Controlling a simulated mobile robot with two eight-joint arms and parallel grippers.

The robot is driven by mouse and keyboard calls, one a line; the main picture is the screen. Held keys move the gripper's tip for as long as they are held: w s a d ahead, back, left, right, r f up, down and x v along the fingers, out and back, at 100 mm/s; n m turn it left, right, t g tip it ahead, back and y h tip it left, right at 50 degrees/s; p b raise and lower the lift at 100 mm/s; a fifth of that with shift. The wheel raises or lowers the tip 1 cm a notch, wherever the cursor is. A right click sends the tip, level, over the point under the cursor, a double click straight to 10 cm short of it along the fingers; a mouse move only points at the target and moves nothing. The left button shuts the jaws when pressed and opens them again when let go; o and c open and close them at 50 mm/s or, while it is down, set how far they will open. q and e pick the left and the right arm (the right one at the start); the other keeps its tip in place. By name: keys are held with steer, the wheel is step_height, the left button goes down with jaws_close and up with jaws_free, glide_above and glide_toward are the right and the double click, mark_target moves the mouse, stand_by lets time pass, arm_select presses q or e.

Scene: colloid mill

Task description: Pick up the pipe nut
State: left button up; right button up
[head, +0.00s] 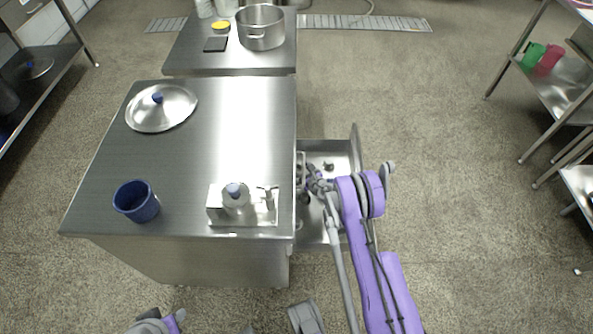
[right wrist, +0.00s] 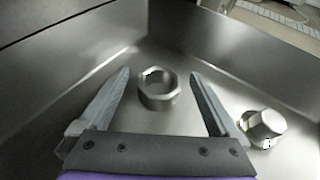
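The pipe nut (right wrist: 158,90) is a metal hexagonal ring lying on the bare floor of an open steel drawer (head: 340,152). My right gripper (right wrist: 160,88) is open, its two fingers apart on either side of the nut in the right wrist view. I see no finger touching it. In the head view my right gripper (head: 317,182) reaches down into the drawer, and its fingertips are hard to make out. My left gripper (head: 172,320) is only partly seen at the bottom edge, away from the drawer, its fingers unclear.
A metal cap-like fitting (right wrist: 266,126) lies close outside the right finger. The drawer walls (right wrist: 75,50) rise around. On the steel table (head: 220,130) are a lid (head: 170,112), a blue cup (head: 136,203) and a small tray (head: 250,219) with a bottle. The floor right of the drawer is clear.

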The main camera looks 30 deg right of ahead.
jaws_close()
stand_by(0.3)
steer(key=shift+r, duration=0.1)
